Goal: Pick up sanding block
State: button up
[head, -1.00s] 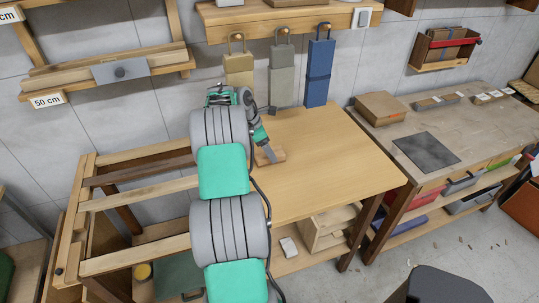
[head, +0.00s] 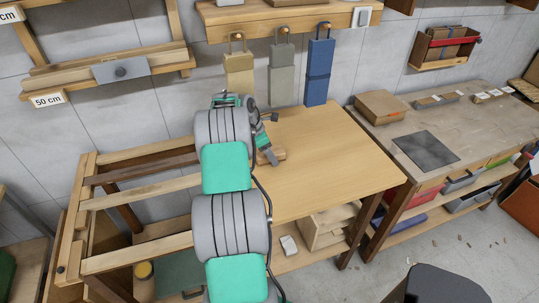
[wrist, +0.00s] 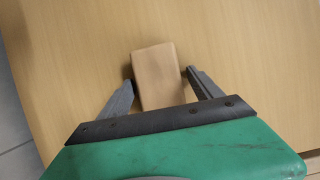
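The sanding block (wrist: 157,78) is a tan, wood-coloured rectangular block lying on the wooden tabletop. In the wrist view my gripper (wrist: 162,82) is open, with one grey finger on each side of the block. The left finger is close to its side, and a small gap shows at the right finger. The block's near end is hidden behind my gripper's body. In the head view only part of the block (head: 279,155) shows beside my gripper (head: 270,158), and my arm covers much of that area.
The wooden table (head: 335,160) is clear to the right of the block. Tall tan, grey and blue boxes (head: 319,72) stand or hang along the wall behind it. A workbench (head: 465,133) with a cardboard box (head: 381,107) and a dark mat (head: 425,150) stands at the right.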

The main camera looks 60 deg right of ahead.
jog(key=c, duration=1.2)
jog(key=shift+w+b, duration=0.1)
jog(key=shift+b, duration=0.2)
notch_tip(320, 180, up, 4)
jog(key=shift+a+f+b, duration=0.1)
jog(key=shift+b, duration=0.25)
jog(key=s+a+r+b, duration=0.1)
jog(key=s+a+r, duration=0.1)
jog(key=a+r, duration=0.7)
jog(key=a, duration=0.4)
jog(key=shift+s+a+r+b, duration=0.2)
jog(key=shift+a+r+b, duration=0.1)
jog(key=shift+b, duration=0.1)
